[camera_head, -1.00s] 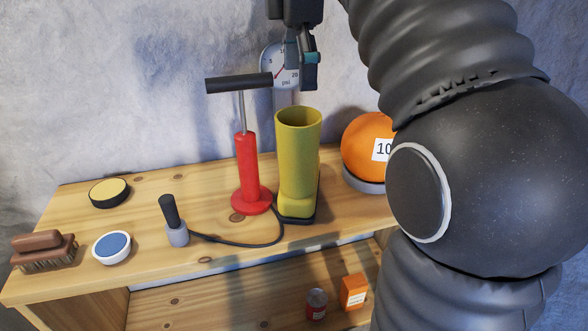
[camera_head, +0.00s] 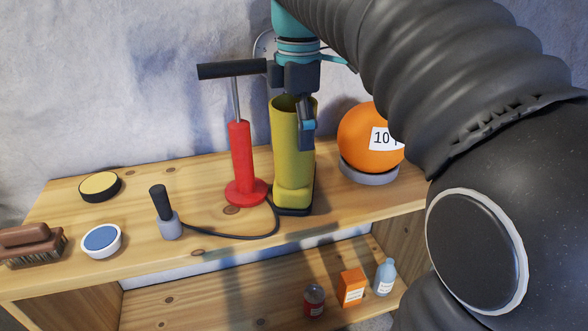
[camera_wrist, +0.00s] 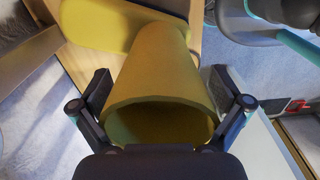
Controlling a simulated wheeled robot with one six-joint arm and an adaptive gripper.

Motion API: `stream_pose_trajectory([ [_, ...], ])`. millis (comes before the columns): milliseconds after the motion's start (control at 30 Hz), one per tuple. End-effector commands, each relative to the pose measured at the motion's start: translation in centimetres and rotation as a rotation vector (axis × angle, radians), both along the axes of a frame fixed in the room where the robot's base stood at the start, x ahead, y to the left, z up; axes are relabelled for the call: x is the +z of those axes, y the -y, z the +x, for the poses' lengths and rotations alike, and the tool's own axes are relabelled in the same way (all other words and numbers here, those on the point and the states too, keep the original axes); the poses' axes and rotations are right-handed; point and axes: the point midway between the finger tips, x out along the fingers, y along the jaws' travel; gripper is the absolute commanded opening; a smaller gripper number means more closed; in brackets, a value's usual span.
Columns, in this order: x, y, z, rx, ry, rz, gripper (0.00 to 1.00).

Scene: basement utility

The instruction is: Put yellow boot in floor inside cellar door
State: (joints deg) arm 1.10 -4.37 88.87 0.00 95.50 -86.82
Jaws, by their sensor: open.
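The yellow boot (camera_head: 292,160) stands upright on the wooden bench top, on a dark base, with its open top facing up. My gripper (camera_head: 297,115) is at the boot's upper end in the head view, one finger showing in front of the shaft. In the wrist view the boot (camera_wrist: 160,75) lies between the two open fingers of my gripper (camera_wrist: 162,85), one on each side of its rim. Gaps show beside the fingers, so they do not appear closed on it. No cellar door can be made out in these views.
A red pump (camera_head: 242,165) with a black handle stands close left of the boot. An orange ball (camera_head: 366,137) is close right. A brush (camera_head: 30,245), blue-topped tin (camera_head: 101,240) and yellow-topped tin (camera_head: 100,186) lie left. A can (camera_head: 314,299) and orange box (camera_head: 351,287) stand below.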

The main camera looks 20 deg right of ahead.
Motion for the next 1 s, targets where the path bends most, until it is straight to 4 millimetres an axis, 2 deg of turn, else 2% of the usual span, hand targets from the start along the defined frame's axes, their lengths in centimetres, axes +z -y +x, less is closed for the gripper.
stream_pose_trajectory([
  [267,-0.28,-0.01,0.0,0.0,0.0,0.0,1.0],
  [600,-0.27,-0.01,0.0,0.0,0.0,0.0,0.16],
  [1000,0.39,0.0,-0.32,0.0,-0.001,0.0,0.1],
])
